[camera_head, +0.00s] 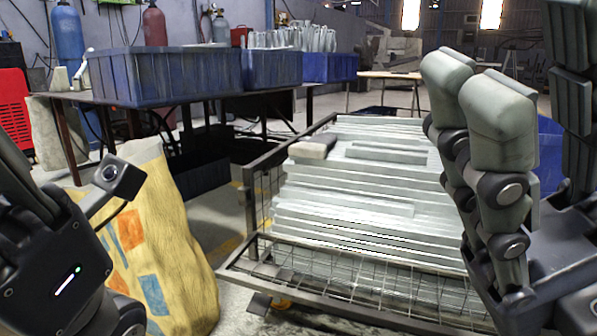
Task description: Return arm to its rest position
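My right gripper (535,75) fills the right side of the view, close to the camera, with its thick grey fingers pointing up. The fingers stand apart with a gap between them, and I see nothing held there. The outer finger is cut off by the right edge. The fingers of my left gripper do not show.
A wire-mesh crate (262,250) holds stacked galvanized metal pieces (335,205), with a small block (312,147) on top. A yellowish sack (165,255) stands beside my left arm. Blue bins (165,75) sit on a dark table behind. Bare floor shows between sack and crate.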

